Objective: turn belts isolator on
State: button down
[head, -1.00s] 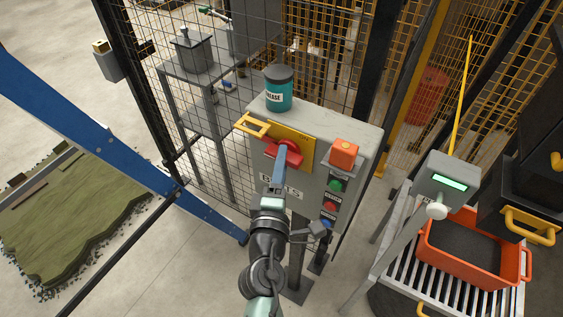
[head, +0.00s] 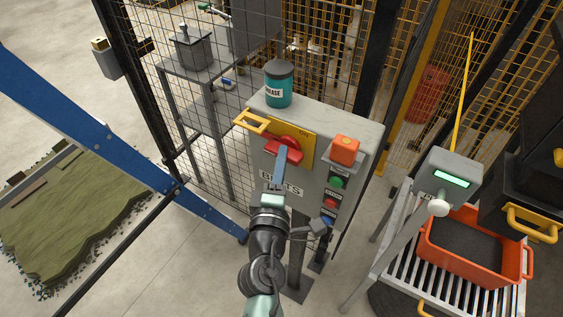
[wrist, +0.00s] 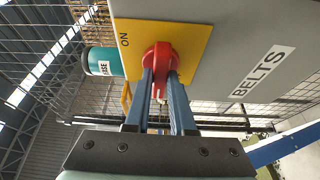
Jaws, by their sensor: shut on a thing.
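The belts isolator is a red rotary handle (head: 284,150) on a yellow plate (head: 302,154), on the front of a grey cabinet (head: 347,122). The plate bears the word ON near its upper right corner in the head view. A BELTS label (wrist: 263,70) is below the plate on the cabinet. My gripper (wrist: 162,80) is shut on the red handle, with one blue-grey finger on each side of its grip. In the head view my gripper (head: 281,160) reaches it from below and hides part of it. The handle lies across the plate, its left end higher.
A teal grease tin (head: 279,86) stands on the cabinet top. An orange box (head: 344,150) and push buttons (head: 337,182) are to the right of the isolator. A yellow loop (head: 252,122) sticks out at the plate's left. Mesh fencing (head: 140,110) stands behind.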

jog(key=m+h+b, duration=0.3)
jog(key=m+b, duration=0.4)
jog(key=b, duration=0.7)
jog(key=m+t+h+b, duration=0.1)
jog(key=m+h+b, duration=0.1)
jog(key=m+b, duration=0.6)
jog(key=f+m+h+b, duration=0.1)
jog(key=m+h+b, duration=0.2)
jog(key=b, duration=1.7)
jog(key=shift+w+a+m+h+b, duration=0.1)
jog(key=shift+a+m+h+b, duration=0.1)
jog(key=shift+m, duration=0.9)
jog(key=shift+w+a+m+h+b, duration=0.1)
jog(key=shift+a+m+b, duration=0.1)
jog(key=shift+m, duration=0.9)
jog(key=c, duration=0.8)
grip_release()
jog(key=shift+o, duration=0.2)
jog(key=v, duration=1.3)
jog(key=shift+f, duration=0.2)
